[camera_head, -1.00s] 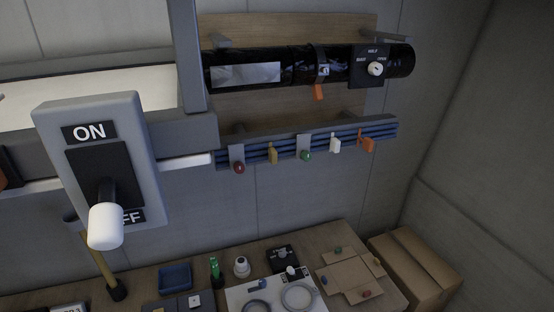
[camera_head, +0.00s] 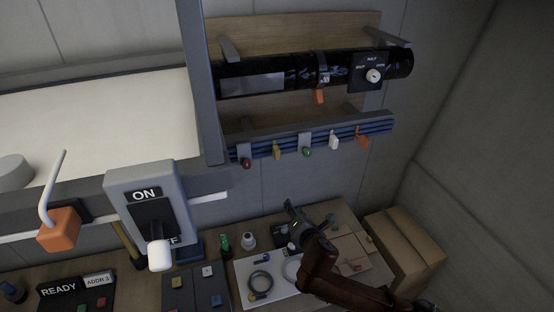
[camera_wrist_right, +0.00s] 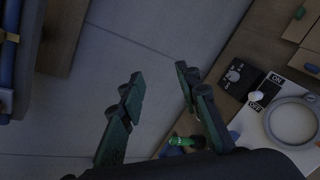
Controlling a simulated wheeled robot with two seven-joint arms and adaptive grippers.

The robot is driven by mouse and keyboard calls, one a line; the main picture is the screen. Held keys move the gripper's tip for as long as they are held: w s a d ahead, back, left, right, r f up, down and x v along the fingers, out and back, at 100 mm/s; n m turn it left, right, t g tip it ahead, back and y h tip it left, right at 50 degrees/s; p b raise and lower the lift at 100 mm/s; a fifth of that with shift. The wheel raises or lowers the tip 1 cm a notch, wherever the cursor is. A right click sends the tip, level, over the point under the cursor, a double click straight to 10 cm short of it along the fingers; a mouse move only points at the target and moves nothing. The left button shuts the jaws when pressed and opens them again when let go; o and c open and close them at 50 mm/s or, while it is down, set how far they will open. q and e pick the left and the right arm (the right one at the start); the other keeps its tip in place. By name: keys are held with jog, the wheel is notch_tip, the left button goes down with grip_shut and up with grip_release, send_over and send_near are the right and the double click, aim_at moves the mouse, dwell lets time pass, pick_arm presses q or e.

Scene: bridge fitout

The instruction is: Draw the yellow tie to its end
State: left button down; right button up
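The yellow tie (camera_head: 277,150) hangs on the blue cable bundle (camera_head: 352,136) on the wall, between a red-tipped and a green-tipped tie. A small yellow piece, likely this tie, shows at the left edge of the right wrist view (camera_wrist_right: 10,37), on the blue bundle. My right gripper (camera_head: 293,213) is below the bundle, over the bench, apart from the tie. In the right wrist view its two fingers (camera_wrist_right: 160,78) are spread with nothing between them. My left gripper is not in view.
A white tie (camera_head: 334,142) and an orange tie (camera_head: 363,141) sit farther right on the bundle. A black pipe (camera_head: 300,78) runs above. An ON/OFF switch box (camera_head: 175,187) stands out at left. The bench below holds a white board (camera_head: 245,268); cardboard boxes (camera_head: 405,240) stand right.

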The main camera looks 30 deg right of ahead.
aim_at(278, 154)
jog(key=w+a+r+n+t+p, duration=0.15)
jog(key=r+n, duration=0.35)
jog(key=r, duration=0.5)
jog(key=a+r+n+t, duration=0.25)
jog(key=r+n, duration=0.25)
jog(key=r, duration=0.5)
jog(key=x, duration=0.3)
jog(key=p+x, duration=0.1)
jog(key=x, duration=0.2)
jog(key=shift+d+f, duration=0.15)
jog(key=shift+d, duration=0.1)
jog(key=shift+w+d+t, duration=0.15)
jog(key=shift+w+t, duration=0.15)
jog(key=shift+w, duration=0.4)
jog(key=shift+c, duration=0.2)
grip_shut()
